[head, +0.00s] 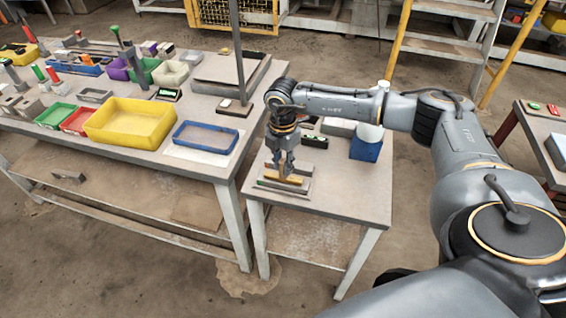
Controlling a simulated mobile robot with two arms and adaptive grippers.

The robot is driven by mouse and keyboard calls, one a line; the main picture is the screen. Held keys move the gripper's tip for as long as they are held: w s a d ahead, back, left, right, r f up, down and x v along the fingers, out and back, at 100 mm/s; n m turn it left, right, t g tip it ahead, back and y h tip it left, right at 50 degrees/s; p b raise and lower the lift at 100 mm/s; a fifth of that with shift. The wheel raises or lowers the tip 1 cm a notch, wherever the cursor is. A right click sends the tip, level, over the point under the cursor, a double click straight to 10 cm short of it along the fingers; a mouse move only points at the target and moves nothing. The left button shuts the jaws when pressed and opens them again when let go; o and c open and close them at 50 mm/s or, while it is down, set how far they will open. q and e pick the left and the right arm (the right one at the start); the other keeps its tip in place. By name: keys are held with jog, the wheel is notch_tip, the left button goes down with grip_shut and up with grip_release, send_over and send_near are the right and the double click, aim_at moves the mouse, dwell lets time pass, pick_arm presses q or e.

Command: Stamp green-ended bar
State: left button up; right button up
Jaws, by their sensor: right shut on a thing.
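My right gripper (284,172) points down over the small table at the right of the long bench. It is shut on a yellowish bar (291,180), which is at a grey block or fixture (286,190) near the table's front left. A small green patch shows at the bar's left end; the fingers hide part of the bar. I cannot tell whether the bar rests in the fixture or is just above it. A dark stamp pad or block with a green mark (315,141) lies behind the gripper. My left gripper is not in view.
The small table (340,205) has free room at its front right. A blue block holding a white cylinder (365,149) stands at its back right. The long bench at left holds a yellow tray (130,122), a blue-rimmed tray (205,137) and several small bins. A tall post rises behind.

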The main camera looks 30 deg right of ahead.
jog(key=shift+r+p, duration=2)
jog(key=shift+r, duration=1.25)
